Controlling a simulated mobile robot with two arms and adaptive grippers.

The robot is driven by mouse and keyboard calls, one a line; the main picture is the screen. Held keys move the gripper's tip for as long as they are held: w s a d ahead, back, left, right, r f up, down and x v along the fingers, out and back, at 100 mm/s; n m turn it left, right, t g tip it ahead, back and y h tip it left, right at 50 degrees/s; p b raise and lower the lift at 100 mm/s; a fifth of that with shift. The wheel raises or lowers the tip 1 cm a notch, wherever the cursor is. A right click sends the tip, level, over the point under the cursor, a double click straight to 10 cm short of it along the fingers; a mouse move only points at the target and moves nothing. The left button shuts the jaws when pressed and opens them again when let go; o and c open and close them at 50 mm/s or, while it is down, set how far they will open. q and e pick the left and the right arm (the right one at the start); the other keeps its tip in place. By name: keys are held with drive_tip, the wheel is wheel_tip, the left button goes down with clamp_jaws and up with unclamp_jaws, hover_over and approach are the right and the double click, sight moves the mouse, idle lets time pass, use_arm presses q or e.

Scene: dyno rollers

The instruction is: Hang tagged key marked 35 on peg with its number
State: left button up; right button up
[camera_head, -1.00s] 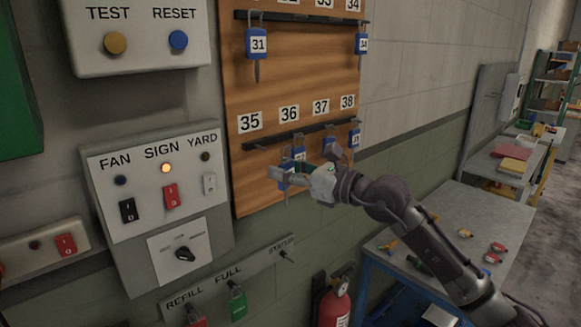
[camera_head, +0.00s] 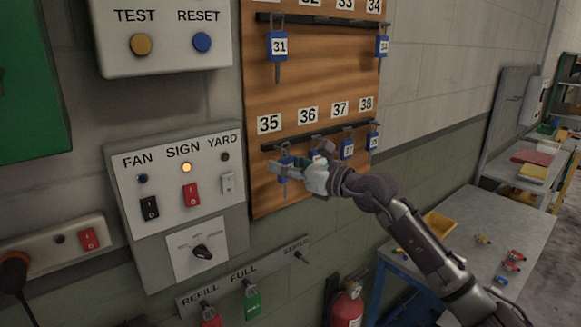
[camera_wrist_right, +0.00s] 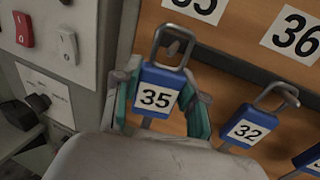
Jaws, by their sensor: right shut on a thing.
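The blue tag marked 35 (camera_wrist_right: 157,97) is between the fingers of my right gripper (camera_head: 284,171), which is shut on it. It hangs upright, its grey shackle loop up. In the right wrist view a short peg end (camera_wrist_right: 177,48) shows inside the loop, below the number label 35 (camera_wrist_right: 196,6). I cannot tell whether the loop is around the peg or only in front of it. In the head view the tag (camera_head: 286,161) is just below label 35 (camera_head: 269,123) on the wooden board (camera_head: 320,85). My left gripper is not in view.
Tag 32 (camera_wrist_right: 245,127) hangs close on the right, under label 36 (camera_wrist_right: 296,33). More blue tags (camera_head: 347,149) hang along the lower rail. The switch box (camera_head: 186,172) stands close to the board's left. A table (camera_head: 455,235) with small items is at lower right.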

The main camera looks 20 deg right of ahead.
drive_tip(key=shift+w+a, duration=0.2)
drive_tip(key=shift+w, duration=0.3)
drive_tip(key=shift+w+a+f+b, duration=0.2)
drive_tip(key=shift+w+f+b, duration=0.2)
drive_tip(key=shift+w+f, duration=0.15)
drive_tip(key=o, duration=1.2)
